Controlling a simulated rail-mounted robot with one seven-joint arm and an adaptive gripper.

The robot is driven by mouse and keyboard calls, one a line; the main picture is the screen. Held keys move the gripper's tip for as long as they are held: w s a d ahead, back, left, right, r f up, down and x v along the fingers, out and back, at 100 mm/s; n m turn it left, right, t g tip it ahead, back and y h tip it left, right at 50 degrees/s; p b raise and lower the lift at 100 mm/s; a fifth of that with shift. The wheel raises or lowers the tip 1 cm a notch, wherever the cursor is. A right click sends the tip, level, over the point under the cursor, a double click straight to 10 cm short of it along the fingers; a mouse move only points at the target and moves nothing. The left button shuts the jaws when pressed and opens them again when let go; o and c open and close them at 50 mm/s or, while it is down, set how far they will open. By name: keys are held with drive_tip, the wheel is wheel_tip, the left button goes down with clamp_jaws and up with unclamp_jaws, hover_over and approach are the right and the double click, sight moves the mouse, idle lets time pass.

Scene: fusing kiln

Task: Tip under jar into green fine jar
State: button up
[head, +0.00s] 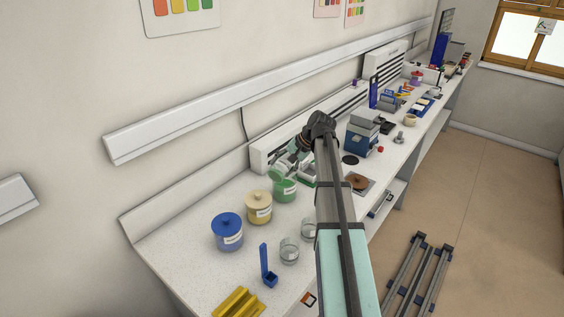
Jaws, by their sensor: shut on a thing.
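The green jar (284,192) stands on the bench with a white label, past the cream jar. My gripper (296,152) is above and slightly right of it, shut on a small pale, see-through vessel that looks like the under jar (291,161). The vessel appears tilted towards the green jar's top. A round green shape (275,173) sits at the upper left of the green jar; I cannot tell if it is a lid or part of the held vessel. The vessel's contents and the fingertips are too small to make out.
A lidded cream jar (258,208) and a lidded blue jar (227,233) stand nearer. Two clear glasses (289,251) and a blue stand (267,270) are in front.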

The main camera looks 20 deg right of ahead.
drive_tip(key=shift+w+d+f+m+g+y+p, duration=0.1)
drive_tip(key=shift+w+d+m+g+y+p, duration=0.15)
drive_tip(key=shift+g+y+p, duration=0.4)
drive_tip(key=shift+w+d+f+m+g+y+p, duration=0.15)
drive_tip(key=shift+f+m+g+y+p, duration=0.1)
drive_tip(key=shift+y+p, duration=0.5)
drive_tip(key=shift+w+d+f+m+g+y+p, duration=0.15)
drive_tip(key=shift+m+g+y+p, duration=0.2)
drive_tip(key=shift+p, duration=0.75)
drive_tip(key=shift+d+f+m+g+y+p, duration=0.15)
drive_tip(key=shift+y+p, duration=0.5)
drive_tip(key=shift+p, duration=0.25)
drive_tip(key=shift+w+d+f+m+g+y, duration=0.2)
drive_tip(key=shift+d+f+m+g+y, duration=0.1)
drive_tip(key=shift+y, duration=0.5)
drive_tip(key=shift+m+y, duration=0.3)
drive_tip(key=shift+y, duration=0.2)
drive_tip(key=shift+a, duration=0.1)
